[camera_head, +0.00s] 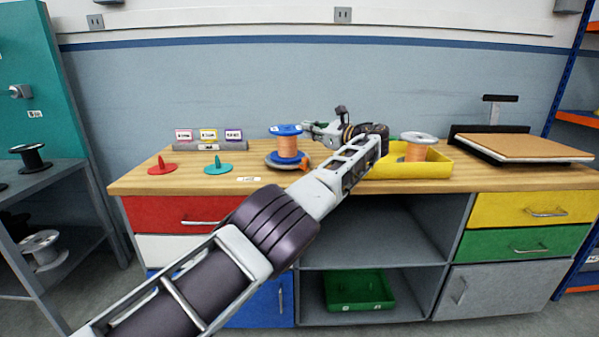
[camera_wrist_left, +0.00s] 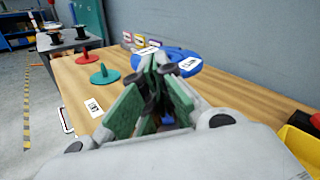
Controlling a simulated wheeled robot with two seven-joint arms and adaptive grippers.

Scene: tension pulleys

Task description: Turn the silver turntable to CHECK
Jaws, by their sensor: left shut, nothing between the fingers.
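A silver-grey turntable (camera_head: 273,164) sits on the wooden bench, mostly hidden under a blue spool (camera_head: 286,129) wound with orange wire. An orange piece shows at the turntable's right edge. My left gripper (camera_head: 307,126) reaches in from the right, at the height of the spool's top, its fingers shut and empty. In the left wrist view its green-padded fingers (camera_wrist_left: 154,70) come together in front of the blue spool top (camera_wrist_left: 180,60), which bears white labels; I cannot tell whether they touch it. A white label (camera_head: 248,179) lies on the bench, too small to read. My right gripper is not in view.
Red (camera_head: 162,168) and green (camera_head: 217,166) spindles stand left of the turntable, before a stand of three small signs (camera_head: 208,140). A yellow tray (camera_head: 437,165) with another orange spool (camera_head: 416,150) is right. A cork-topped platform (camera_head: 525,148) stands farther right. The bench's front left is clear.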

